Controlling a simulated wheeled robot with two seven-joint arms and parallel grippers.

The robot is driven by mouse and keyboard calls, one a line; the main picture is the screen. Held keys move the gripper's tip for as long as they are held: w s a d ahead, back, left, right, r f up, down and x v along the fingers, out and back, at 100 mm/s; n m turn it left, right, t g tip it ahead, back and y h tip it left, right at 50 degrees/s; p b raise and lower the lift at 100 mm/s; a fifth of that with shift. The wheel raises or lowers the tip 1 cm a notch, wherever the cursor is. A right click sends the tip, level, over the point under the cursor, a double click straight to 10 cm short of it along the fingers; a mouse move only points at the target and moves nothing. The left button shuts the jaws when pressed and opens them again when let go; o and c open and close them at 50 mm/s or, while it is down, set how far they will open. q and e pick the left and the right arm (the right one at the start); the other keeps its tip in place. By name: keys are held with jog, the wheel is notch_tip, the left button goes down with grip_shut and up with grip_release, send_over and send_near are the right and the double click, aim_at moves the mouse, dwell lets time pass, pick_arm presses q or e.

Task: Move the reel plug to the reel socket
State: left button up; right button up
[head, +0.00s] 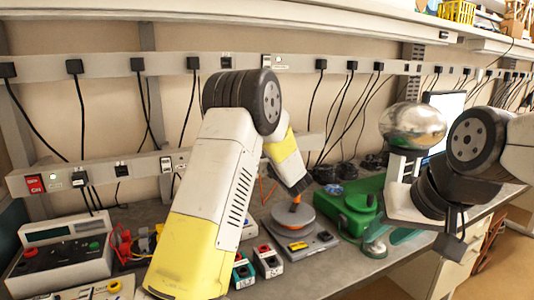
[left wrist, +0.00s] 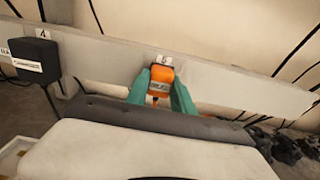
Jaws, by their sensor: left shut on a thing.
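In the left wrist view my left gripper (left wrist: 160,88) has its teal fingers shut on an orange plug (left wrist: 160,78), which I take to be the reel plug. The plug is right in front of the grey socket rail (left wrist: 225,88), just under a small numbered label (left wrist: 165,60). I cannot tell whether it is seated in a socket, as its far side is hidden.
A black plug (left wrist: 36,60) sits left of the orange one, under label 4. In the head view, several black plugs with hanging cords line the upper rail (head: 105,66). A grey round device (head: 294,226), a green machine (head: 350,207) and a control box (head: 60,255) crowd the bench.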

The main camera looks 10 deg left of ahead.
pick_arm(q)
grip_shut()
jog(key=shift+v, duration=1.25)
